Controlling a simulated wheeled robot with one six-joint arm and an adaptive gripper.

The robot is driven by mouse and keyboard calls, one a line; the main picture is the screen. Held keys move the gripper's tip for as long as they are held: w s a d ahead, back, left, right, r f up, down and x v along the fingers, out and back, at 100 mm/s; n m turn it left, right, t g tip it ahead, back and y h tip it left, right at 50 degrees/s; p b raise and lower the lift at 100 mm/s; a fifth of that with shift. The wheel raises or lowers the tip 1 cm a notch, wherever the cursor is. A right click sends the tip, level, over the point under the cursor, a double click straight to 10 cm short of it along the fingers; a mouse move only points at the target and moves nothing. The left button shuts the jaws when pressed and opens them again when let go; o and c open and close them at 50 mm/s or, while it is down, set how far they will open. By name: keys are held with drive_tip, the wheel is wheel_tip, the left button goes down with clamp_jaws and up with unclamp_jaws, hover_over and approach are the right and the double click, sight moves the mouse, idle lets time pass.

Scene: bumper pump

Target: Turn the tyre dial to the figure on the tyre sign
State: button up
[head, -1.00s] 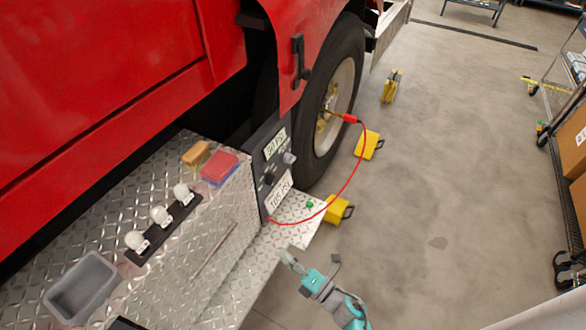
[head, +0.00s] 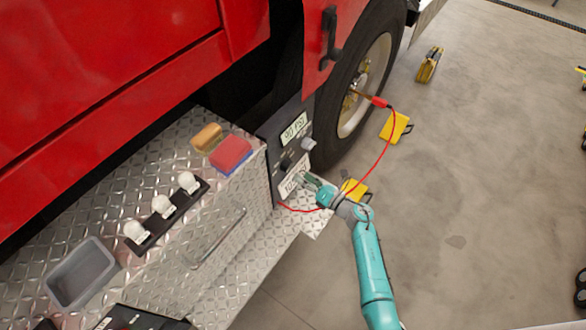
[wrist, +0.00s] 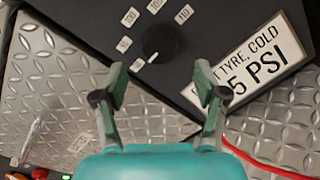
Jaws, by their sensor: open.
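The tyre dial is a round black knob (wrist: 162,42) on a dark panel, with a white mark at its lower left edge. Small white number labels ring it; the mark points toward the lowest left label (wrist: 137,65). The tyre sign (wrist: 262,62) is white, reading "TYRE, COLD" and "5 PSI"; my right finger hides its leading digits. In the head view the dial (head: 287,161) sits above the sign (head: 291,186), which my gripper (head: 303,179) partly covers. My gripper also shows in the wrist view (wrist: 160,78), open and empty, its fingers short of the dial, one either side.
A second sign reading 90 PSI (head: 294,128) and a silver knob (head: 308,144) are higher on the panel. A red hose (head: 388,145) runs from the panel to the wheel. Bulb rack (head: 165,212), sponges (head: 230,152) and grey tray (head: 82,274) lie on the diamond-plate deck.

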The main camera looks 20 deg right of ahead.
sight(290, 168)
drive_tip(key=shift+x, duration=2.7)
drive_tip(key=shift+c, duration=0.3)
drive_tip(key=c, duration=1.1)
